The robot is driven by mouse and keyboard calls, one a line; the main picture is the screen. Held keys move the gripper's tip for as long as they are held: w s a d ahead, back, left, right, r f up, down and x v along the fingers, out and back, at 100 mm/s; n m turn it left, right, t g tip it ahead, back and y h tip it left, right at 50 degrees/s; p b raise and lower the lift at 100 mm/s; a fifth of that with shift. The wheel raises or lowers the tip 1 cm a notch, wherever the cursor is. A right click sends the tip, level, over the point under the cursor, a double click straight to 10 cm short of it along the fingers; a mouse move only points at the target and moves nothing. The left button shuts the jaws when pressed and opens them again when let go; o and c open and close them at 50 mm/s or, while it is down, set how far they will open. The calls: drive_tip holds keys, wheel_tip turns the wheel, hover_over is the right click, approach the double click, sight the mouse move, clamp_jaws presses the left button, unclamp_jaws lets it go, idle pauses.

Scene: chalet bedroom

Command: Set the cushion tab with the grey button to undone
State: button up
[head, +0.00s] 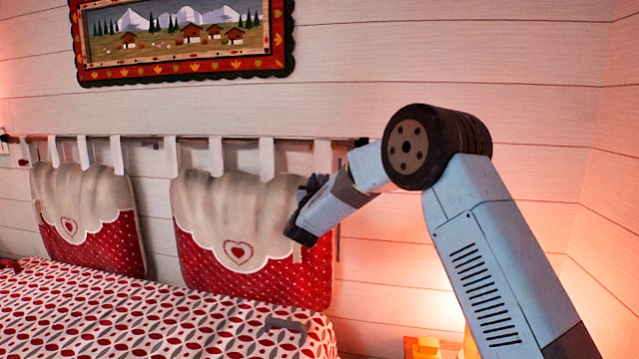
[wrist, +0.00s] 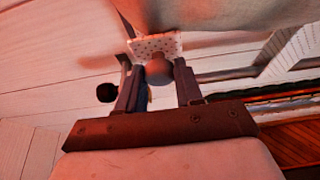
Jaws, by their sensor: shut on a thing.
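The right cushion (head: 208,260), red below with a pale scalloped top and a heart, hangs by pale tabs from a wall rod (head: 230,139). My gripper (head: 313,185) is at its upper right, below the rightmost tab (head: 322,156). In the wrist view a pale dotted tab end (wrist: 146,45) lies at my fingertips. A round, dull grey-brown button (wrist: 158,70) sits between my fingers (wrist: 158,80), which are shut on this tab end at the button. In the head view my gripper hides the button, and I cannot tell whether it is fastened.
A left cushion (head: 95,245) hangs from the same rod. A bed with a patterned cover (head: 120,315) stands below, with a small grey object (head: 286,325) on its edge. A framed picture (head: 185,70) hangs above. The wall right of the cushions is bare.

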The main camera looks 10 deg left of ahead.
clamp_jaws()
